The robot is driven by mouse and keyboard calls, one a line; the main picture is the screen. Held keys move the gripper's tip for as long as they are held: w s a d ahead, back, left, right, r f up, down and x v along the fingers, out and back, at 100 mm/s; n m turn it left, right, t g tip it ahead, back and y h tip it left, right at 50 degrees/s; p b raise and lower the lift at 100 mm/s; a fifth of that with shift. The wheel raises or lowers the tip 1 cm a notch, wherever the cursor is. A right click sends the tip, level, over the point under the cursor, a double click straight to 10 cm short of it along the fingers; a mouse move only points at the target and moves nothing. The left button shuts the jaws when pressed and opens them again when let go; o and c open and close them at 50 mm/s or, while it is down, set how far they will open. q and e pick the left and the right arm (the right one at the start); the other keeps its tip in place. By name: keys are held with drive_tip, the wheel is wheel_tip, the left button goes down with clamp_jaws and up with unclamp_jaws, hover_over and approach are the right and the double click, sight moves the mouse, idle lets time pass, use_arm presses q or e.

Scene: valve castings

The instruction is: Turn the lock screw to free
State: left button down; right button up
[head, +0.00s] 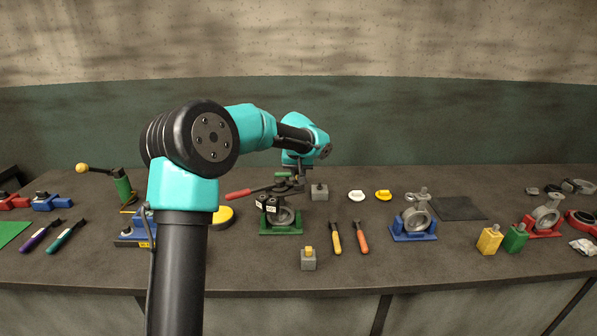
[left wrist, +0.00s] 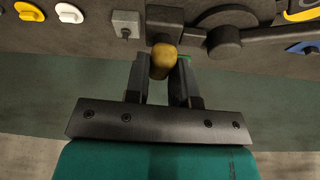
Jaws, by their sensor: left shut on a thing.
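A valve casting on a green base (head: 281,231) stands mid-table, with a grey ring body and a red-handled lever (head: 240,194) pointing left. My left gripper (head: 290,178) is above the top of this valve. In the left wrist view, my left gripper (left wrist: 161,75) is shut on a brass-coloured rounded knob (left wrist: 164,55), which looks like the lock screw. The knob lies between the two fingers, in front of dark valve parts. In the head view my arm and the valve top hide the knob. I cannot tell how far the screw is turned. My right gripper is not in view.
A blue-based valve (head: 413,228) stands further right. A small grey block with a yellow top (head: 308,261) is in front.

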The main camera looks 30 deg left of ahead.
use_arm(q)
drive_tip(key=n+y, duration=0.1)
drive_tip(key=n, duration=0.1)
drive_tip(key=n+g, duration=0.1)
drive_tip(key=n, duration=0.2)
drive_tip(key=shift+d+f+n+y, duration=0.1)
drive_tip(key=shift+n+y, duration=0.2)
drive_tip(key=shift+y, duration=0.1)
drive_tip(key=n+g, duration=0.1)
drive_tip(key=n, duration=0.1)
drive_tip(key=n+g, duration=0.1)
drive_tip(key=n, duration=0.1)
drive_tip(key=shift+w+n+y, duration=0.15)
drive_tip(key=shift+n+y, duration=0.15)
drive_tip(key=n+g, duration=0.2)
drive_tip(key=n, duration=0.2)
drive_tip(key=shift+f, duration=0.1)
drive_tip(key=shift+w+n+g, duration=0.1)
drive_tip(key=shift+n+g, duration=0.8)
drive_tip(key=shift+n, duration=1.6)
drive_tip(key=c, duration=1)
unclamp_jaws()
drive_tip(key=shift+o, duration=0.2)
drive_tip(key=shift+r+h, duration=0.2)
drive_tip(key=shift+h, duration=0.2)
